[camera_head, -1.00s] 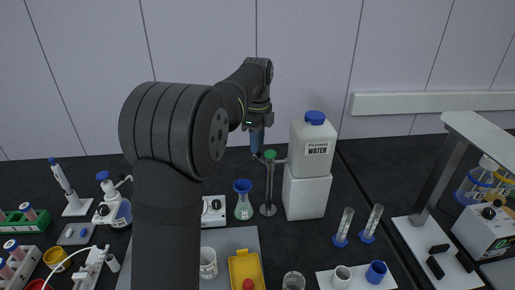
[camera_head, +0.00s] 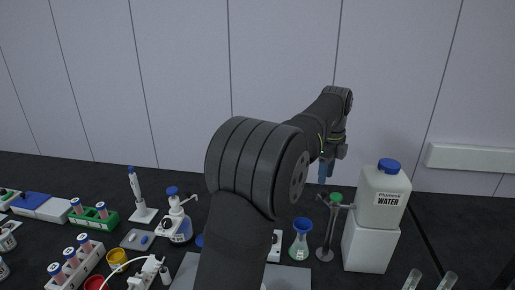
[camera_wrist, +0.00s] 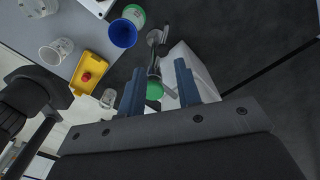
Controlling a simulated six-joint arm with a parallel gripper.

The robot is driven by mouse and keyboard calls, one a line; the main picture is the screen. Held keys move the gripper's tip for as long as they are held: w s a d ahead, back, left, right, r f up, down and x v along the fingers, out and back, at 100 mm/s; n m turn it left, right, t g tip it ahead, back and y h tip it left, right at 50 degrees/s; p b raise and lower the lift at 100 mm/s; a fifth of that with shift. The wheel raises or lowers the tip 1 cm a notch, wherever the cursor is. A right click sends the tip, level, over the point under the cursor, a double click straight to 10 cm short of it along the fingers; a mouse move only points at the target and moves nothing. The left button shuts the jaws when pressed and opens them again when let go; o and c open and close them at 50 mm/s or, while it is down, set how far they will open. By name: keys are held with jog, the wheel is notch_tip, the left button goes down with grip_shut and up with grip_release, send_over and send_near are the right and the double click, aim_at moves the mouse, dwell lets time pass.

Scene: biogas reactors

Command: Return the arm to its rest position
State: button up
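My arm reaches up from the bottom of the head view and out over the bench. My gripper (camera_head: 326,172) points down in the air, just above and left of the green-topped metal stand (camera_head: 329,225) and left of the water container (camera_head: 381,195). In the wrist view my gripper (camera_wrist: 158,86) has its two blue-grey fingers apart, with nothing held between them. The stand's green cap (camera_wrist: 154,90) shows in the gap, beyond the fingers.
A flask with a blue funnel (camera_head: 301,240) stands left of the stand. A bottle-top dispenser (camera_head: 177,216), a pipette on its stand (camera_head: 136,194) and tube racks (camera_head: 95,217) are further left. Air above the bench is clear.

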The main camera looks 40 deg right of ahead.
aim_at(323, 192)
notch_tip(323, 192, down, 7)
jog(key=shift+f, duration=0.1)
jog(key=shift+d, duration=0.2)
jog(key=o, duration=1.5)
jog(key=shift+a+r, duration=0.1)
jog(key=shift+r, duration=0.25)
jog(key=a+r+n, duration=0.6)
jog(key=a+r, duration=0.1)
jog(key=r, duration=0.2)
jog(key=f, duration=0.9)
jog(key=shift+a+f, duration=0.2)
jog(key=shift+f, duration=0.2)
jog(key=shift+r, duration=0.1)
